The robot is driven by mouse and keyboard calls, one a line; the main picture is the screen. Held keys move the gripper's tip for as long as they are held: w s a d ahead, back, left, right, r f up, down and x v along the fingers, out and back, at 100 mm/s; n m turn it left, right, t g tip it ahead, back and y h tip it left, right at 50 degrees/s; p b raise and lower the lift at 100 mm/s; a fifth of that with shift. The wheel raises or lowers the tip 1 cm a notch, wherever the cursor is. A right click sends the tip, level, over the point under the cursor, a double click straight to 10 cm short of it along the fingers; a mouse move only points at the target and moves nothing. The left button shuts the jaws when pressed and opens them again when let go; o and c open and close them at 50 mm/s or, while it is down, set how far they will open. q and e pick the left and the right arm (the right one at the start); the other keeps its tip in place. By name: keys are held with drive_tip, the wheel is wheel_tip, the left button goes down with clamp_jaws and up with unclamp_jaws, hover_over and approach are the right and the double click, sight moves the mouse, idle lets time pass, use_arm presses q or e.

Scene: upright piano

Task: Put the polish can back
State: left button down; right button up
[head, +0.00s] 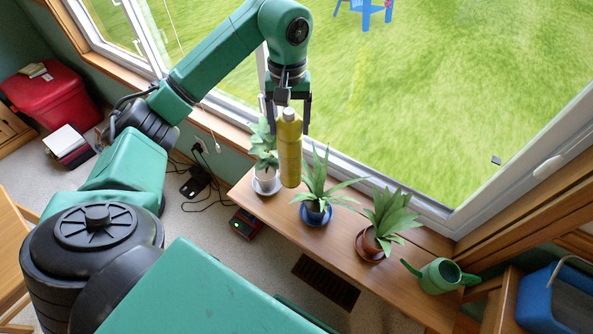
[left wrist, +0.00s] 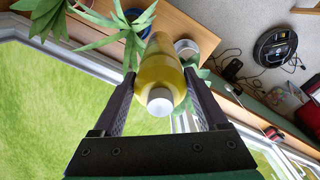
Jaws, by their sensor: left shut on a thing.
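The polish can (head: 290,158) is a yellow cylinder with a pale grey cap, held upright in the head view. My left gripper (head: 290,125) is shut on it, with a dark finger on each side near its top. In the left wrist view, the can (left wrist: 162,75) sits between the two fingers of the gripper (left wrist: 160,88), its cap toward the camera. The can appears above the plant bench (head: 345,240), between two potted plants; I cannot tell its exact height over the wood. My right gripper is not in view.
On the bench stand a plant in a white pot (head: 264,180), one in a blue pot (head: 315,214), one in a brown pot (head: 370,243), and a green watering can (head: 440,276). The window is right behind. A blue bin (head: 555,300) stands at the right.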

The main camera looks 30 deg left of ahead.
sight(290, 163)
use_arm(q)
wheel_tip(290, 163, down, 14)
drive_tip(key=shift+r+p, duration=0.1)
drive_tip(key=shift+p, duration=0.7)
drive_tip(key=shift+w, duration=0.1)
unclamp_jaws()
